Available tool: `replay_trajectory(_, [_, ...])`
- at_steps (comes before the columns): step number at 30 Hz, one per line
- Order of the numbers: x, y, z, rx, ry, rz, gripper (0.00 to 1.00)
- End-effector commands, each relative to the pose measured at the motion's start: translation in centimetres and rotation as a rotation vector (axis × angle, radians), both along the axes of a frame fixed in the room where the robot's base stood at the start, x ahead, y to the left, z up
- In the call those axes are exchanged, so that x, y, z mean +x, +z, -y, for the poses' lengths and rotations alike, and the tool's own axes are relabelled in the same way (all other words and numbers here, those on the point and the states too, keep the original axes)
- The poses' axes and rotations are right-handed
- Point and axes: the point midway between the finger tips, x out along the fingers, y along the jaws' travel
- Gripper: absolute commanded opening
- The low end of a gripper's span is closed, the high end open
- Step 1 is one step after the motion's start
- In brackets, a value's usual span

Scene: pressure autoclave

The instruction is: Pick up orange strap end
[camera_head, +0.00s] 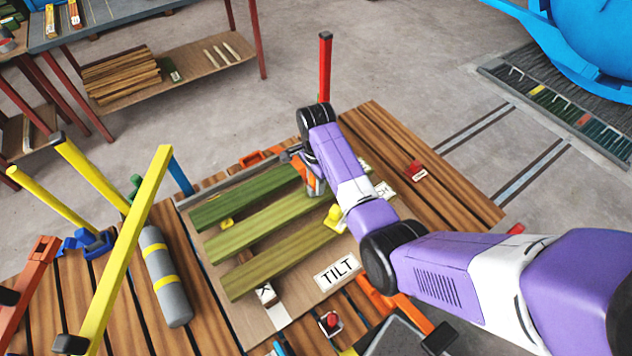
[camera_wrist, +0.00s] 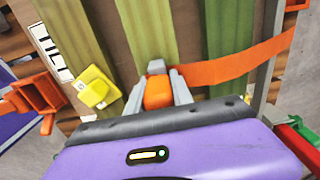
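The orange strap end (camera_wrist: 157,92) is a small orange block between the two grey fingers of my gripper (camera_wrist: 160,85) in the wrist view. The fingers lie close against both its sides, with no clear gap. The flat orange strap (camera_wrist: 235,65) runs from behind the right finger across a green board to the right. In the head view my gripper (camera_head: 300,165) is over the far right part of the green boards, largely hidden by my wrist. A bit of orange (camera_head: 313,183) shows beside it.
Green boards (camera_head: 265,220) lie on a tray with a TILT label (camera_head: 336,272). A yellow piece (camera_head: 336,218) is close to my arm. A red post (camera_head: 325,68) rises behind my wrist.

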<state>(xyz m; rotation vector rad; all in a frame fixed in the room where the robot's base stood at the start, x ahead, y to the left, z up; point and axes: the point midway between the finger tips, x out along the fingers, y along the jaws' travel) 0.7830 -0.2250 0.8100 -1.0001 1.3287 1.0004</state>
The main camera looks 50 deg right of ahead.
Motion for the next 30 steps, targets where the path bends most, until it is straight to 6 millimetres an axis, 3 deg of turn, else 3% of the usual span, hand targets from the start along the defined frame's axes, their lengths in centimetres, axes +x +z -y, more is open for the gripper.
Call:
replay_trajectory(11, [0.0,0.2,0.0,0.0,0.0,0.001,0.0])
replay_trajectory(17, [0.1,1.5,0.1,-0.001,0.0,0.004,0.0])
replay_trajectory(23, [0.2,5.3,0.1,-0.003,0.0,0.005,0.0])
replay_trajectory(30, [0.2,11.7,0.0,-0.002,0.0,0.006,0.0])
